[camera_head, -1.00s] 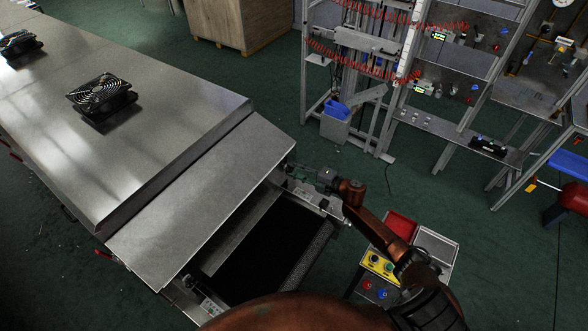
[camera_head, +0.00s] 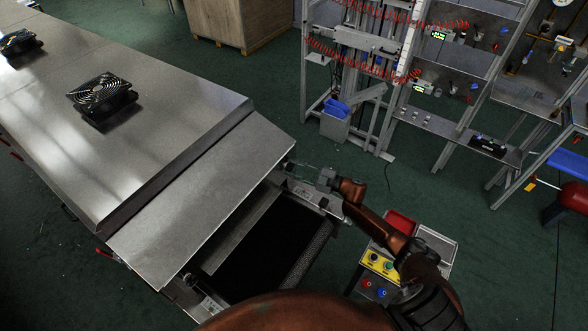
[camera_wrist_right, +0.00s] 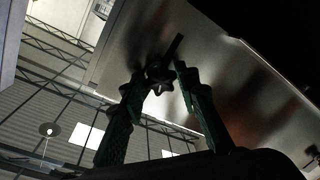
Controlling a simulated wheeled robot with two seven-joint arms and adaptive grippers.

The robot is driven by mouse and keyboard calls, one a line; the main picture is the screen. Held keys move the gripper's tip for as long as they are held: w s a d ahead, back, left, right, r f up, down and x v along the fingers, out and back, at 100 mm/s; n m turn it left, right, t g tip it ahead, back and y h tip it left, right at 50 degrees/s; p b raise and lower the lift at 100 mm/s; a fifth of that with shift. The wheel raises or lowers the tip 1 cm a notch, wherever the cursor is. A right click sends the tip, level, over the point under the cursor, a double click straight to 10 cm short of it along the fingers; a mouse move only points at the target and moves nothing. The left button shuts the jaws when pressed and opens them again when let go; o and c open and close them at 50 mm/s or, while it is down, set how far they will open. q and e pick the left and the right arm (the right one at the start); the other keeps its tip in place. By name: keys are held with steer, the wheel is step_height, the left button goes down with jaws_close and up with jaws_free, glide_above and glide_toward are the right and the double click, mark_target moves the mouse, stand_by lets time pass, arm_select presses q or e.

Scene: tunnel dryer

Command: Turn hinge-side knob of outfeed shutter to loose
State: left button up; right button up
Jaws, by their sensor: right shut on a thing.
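A dark star-shaped knob (camera_wrist_right: 158,77) shows in the right wrist view against a metal plate (camera_wrist_right: 225,75), beside a dark slot. My right gripper (camera_wrist_right: 160,73) has one finger on each side of the knob and is shut on it. In the head view, my right gripper (camera_head: 312,174) is at the right side of the dryer's end, by the upper corner of the sloping metal panel (camera_head: 200,185), which appears to be the outfeed shutter. The knob is too small and covered to make out there. My left gripper is not in view.
The dark outfeed opening (camera_head: 265,250) lies below the panel. A control stand (camera_head: 380,264) with buttons and a red tray (camera_head: 402,222) stands close to my right arm. Fans (camera_head: 101,95) sit on the dryer's top. A metal rack (camera_head: 440,100) stands beyond clear green floor.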

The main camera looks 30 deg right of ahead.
steer(key=shift+f, duration=0.2)
steer(key=o, duration=0.8)
steer(key=shift+s, duration=0.1)
steer(key=o, duration=0.3)
steer(key=shift+r, duration=0.1)
steer(key=v, duration=1.2)
steer(key=shift+r, duration=0.1)
